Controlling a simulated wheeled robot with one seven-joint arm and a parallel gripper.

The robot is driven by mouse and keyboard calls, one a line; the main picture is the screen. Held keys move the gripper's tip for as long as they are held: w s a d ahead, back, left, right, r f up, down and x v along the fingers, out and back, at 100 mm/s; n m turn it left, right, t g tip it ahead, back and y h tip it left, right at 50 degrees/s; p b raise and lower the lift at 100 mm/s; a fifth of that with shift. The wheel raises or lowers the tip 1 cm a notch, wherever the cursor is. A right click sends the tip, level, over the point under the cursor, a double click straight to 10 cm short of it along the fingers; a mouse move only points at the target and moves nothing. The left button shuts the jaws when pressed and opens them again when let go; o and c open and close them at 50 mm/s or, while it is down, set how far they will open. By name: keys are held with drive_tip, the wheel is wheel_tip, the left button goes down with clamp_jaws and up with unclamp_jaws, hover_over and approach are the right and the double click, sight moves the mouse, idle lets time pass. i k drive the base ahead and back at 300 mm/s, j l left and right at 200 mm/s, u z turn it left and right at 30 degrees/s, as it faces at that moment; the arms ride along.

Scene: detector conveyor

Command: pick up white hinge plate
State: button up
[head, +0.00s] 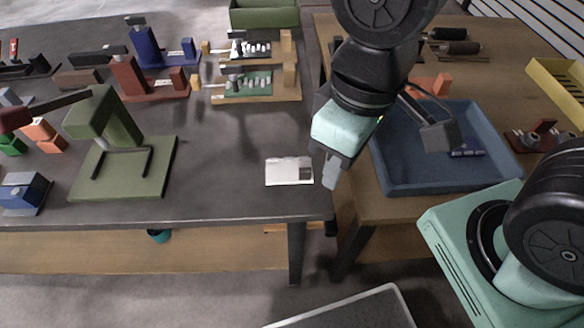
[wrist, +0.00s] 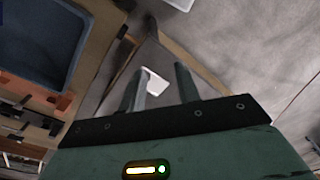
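The white hinge plate (head: 289,171) lies flat on the dark grey table top (head: 225,190), near its front right corner. My gripper (head: 331,173) hangs just to the right of the plate in the head view, over or near the table's right edge; its height above the table is hard to tell. In the wrist view my gripper (wrist: 161,69) has its two fingers apart with nothing held. The white plate (wrist: 156,84) shows in the gap, beyond the fingers and closer to the left one. No contact with the plate is visible.
A green press-like fixture (head: 160,175) stands left of the plate. A blue tray (head: 390,185) sits on the wooden table to the right; it also shows in the wrist view (wrist: 42,45). Boards with small parts (head: 262,98) are further back. The table around the plate is clear.

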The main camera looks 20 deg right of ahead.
sight(287, 170)
drive_tip(key=k+j+z, duration=0.1)
drive_tip(key=j+z, duration=0.25)
drive_tip(key=k+j+z, duration=0.15)
drive_tip(key=j+z, duration=0.15)
drive_tip(key=k+j+z, duration=0.2)
drive_tip(key=z, duration=0.15)
drive_tip(key=j, duration=0.1)
